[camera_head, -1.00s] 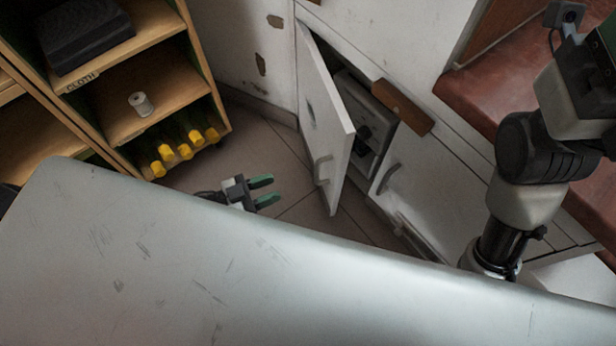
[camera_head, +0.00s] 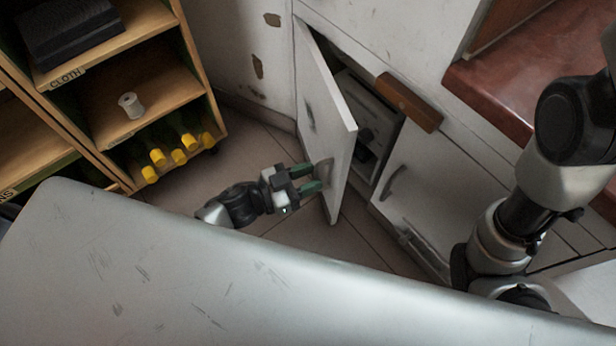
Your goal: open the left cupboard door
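The left cupboard door (camera_head: 332,130) is a white panel standing ajar, swung out from the cabinet. Its handle (camera_head: 325,170) is on the outer face near the free edge, partly hidden by my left gripper. My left gripper (camera_head: 312,178) has two green fingers set apart, with the tips right at the handle. I cannot tell whether they touch it. My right gripper is out of view; only my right arm shows at the right.
The closed right cupboard door (camera_head: 440,190) has its own handle (camera_head: 391,182). A wooden block (camera_head: 408,102) juts out above the opening. A dark appliance sits inside. An open shelf unit (camera_head: 150,110) with yellow-capped bottles stands left. Tiled floor (camera_head: 245,160) lies free between.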

